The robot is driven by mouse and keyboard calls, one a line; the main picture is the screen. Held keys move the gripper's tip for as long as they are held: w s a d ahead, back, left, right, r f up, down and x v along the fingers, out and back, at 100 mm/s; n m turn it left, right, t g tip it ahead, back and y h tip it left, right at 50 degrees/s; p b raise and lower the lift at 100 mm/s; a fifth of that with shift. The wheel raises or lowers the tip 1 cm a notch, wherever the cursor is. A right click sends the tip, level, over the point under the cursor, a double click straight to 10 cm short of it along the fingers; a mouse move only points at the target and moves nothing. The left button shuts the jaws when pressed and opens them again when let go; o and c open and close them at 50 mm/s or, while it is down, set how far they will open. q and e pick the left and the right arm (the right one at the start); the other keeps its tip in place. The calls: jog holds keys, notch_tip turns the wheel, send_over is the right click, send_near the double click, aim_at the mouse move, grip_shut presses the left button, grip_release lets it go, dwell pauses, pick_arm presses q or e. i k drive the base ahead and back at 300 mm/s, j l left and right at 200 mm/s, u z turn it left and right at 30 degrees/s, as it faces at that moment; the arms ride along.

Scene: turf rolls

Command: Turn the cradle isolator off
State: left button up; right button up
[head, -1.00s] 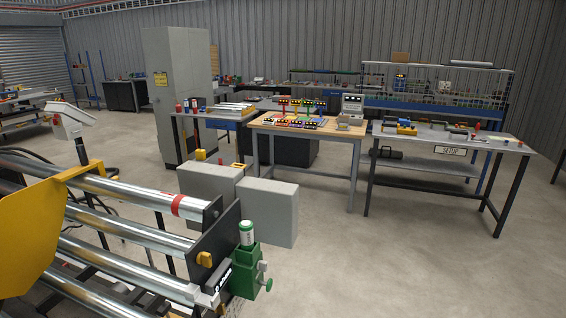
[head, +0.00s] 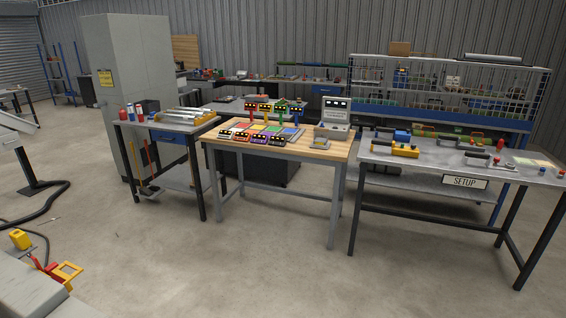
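I cannot make out a cradle isolator for sure in the head view. At the lower left edge a grey box (head: 35,293) shows in part. Beside it are a small yellow block (head: 20,239) and a yellow square frame (head: 68,271) with a red part at its side. I cannot tell whether either belongs to an isolator. The roller cradle is out of the picture. Neither of my grippers is in view.
A wooden-topped bench (head: 325,150) with coloured display units stands ahead. A small table (head: 200,126) is to its left, a bench with a SETUP sign (head: 465,182) to its right. A tall grey cabinet (head: 130,80) stands behind. Black cable (head: 45,205) lies at left. Open floor (head: 180,265) is in front.

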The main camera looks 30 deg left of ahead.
aim_at(48, 271)
jog(key=i+l+u, duration=0.1)
jog(key=i+u, duration=0.15)
jog(key=i, duration=0.3)
jog(key=i+l+u, duration=0.25)
jog(key=i, duration=0.25)
jog(key=i+l+u, duration=0.25)
jog(key=i, duration=0.3)
jog(key=u, duration=2.95)
jog(key=i+l, duration=0.05)
